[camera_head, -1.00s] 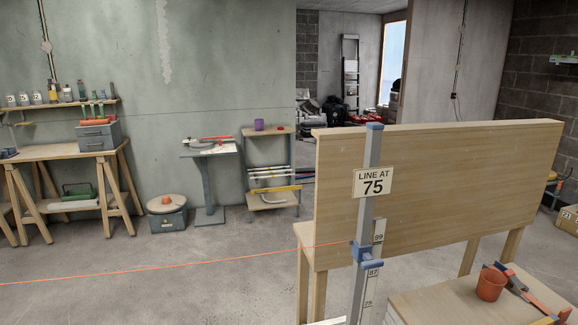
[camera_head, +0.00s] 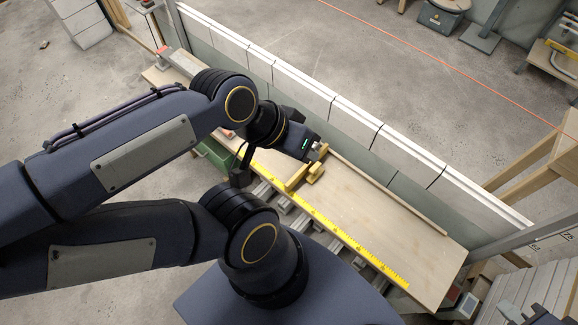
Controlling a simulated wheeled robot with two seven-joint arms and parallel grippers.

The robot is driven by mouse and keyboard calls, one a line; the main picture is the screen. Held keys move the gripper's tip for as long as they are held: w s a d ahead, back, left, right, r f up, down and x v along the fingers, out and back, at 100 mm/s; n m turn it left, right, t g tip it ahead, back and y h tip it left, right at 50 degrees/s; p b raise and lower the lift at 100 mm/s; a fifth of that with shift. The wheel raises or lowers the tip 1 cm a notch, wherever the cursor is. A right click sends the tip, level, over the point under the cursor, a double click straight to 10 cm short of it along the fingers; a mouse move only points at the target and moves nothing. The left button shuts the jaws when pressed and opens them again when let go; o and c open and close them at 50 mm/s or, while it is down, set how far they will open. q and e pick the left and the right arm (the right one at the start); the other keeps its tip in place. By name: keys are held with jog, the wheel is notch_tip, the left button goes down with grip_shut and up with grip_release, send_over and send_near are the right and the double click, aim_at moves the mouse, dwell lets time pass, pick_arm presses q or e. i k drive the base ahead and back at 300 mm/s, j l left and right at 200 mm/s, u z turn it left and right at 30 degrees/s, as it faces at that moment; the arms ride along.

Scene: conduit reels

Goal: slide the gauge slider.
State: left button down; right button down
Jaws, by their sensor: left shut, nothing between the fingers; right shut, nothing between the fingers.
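The grey gauge post (camera_head: 510,238) crosses the right edge with a pale number strip (camera_head: 563,237) on it. Its upper part is cut off, and the blue slider seen earlier is not in this frame. My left gripper (camera_head: 319,153) is above the wooden bench at the centre, far left of the post. It is shut and empty. Its tips are close to a yellow-tan block (camera_head: 299,178) by a yellow ruler (camera_head: 345,235); I cannot tell whether they touch.
The bench top (camera_head: 415,245) is bare to the right of the block. A long low wall of pale blocks (camera_head: 345,116) runs behind it. A green box (camera_head: 216,160) is partly hidden by my arm. An orange line (camera_head: 430,65) stretches across the upper right.

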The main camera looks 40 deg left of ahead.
aim_at(309, 172)
jog(key=u, duration=1.25)
